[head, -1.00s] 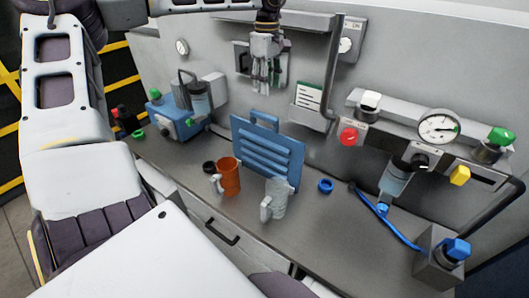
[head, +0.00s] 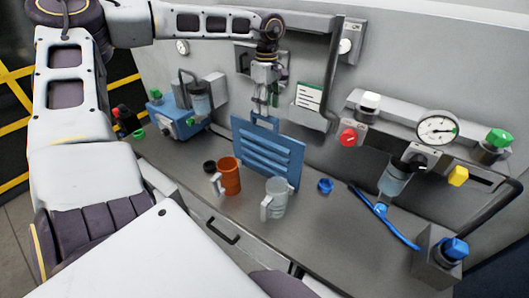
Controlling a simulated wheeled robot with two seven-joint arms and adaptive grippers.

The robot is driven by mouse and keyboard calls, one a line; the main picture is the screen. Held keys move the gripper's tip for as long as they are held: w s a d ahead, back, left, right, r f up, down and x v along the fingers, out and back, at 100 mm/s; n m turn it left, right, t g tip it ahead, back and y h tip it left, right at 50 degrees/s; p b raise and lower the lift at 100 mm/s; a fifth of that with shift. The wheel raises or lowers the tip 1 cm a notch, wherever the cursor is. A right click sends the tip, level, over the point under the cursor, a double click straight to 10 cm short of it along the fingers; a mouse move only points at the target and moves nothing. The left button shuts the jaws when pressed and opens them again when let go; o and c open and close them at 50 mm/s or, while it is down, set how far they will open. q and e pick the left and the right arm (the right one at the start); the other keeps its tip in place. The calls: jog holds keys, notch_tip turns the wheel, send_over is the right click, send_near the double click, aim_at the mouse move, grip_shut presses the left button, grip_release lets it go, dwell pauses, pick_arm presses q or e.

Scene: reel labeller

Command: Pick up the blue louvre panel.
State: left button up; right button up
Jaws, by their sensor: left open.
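The blue louvre panel (head: 268,152) stands upright on the grey worktop, leaning towards the back wall, with slats across its face and a loop handle on top. My left gripper (head: 262,112) points down right at the panel's handle, its jaws open, with the fingertips at handle height. I cannot tell whether the fingers touch the handle. My right gripper is not in view.
An orange mug (head: 229,176) and a grey mug (head: 275,198) stand close in front of the panel. A blue pump unit (head: 172,117) is at left. A gauge (head: 437,128) and valves line the right wall.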

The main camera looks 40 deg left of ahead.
pick_arm(q)
jog(key=shift+s+a+f+p, duration=0.15)
jog(key=shift+f+p, duration=0.2)
jog(key=shift+f, duration=0.7)
jog(key=shift+s+a+f+p, duration=0.1)
jog(key=shift+f+p, duration=0.25)
jog(key=shift+f, duration=1.2)
grip_shut()
jog(key=shift+w, duration=0.1)
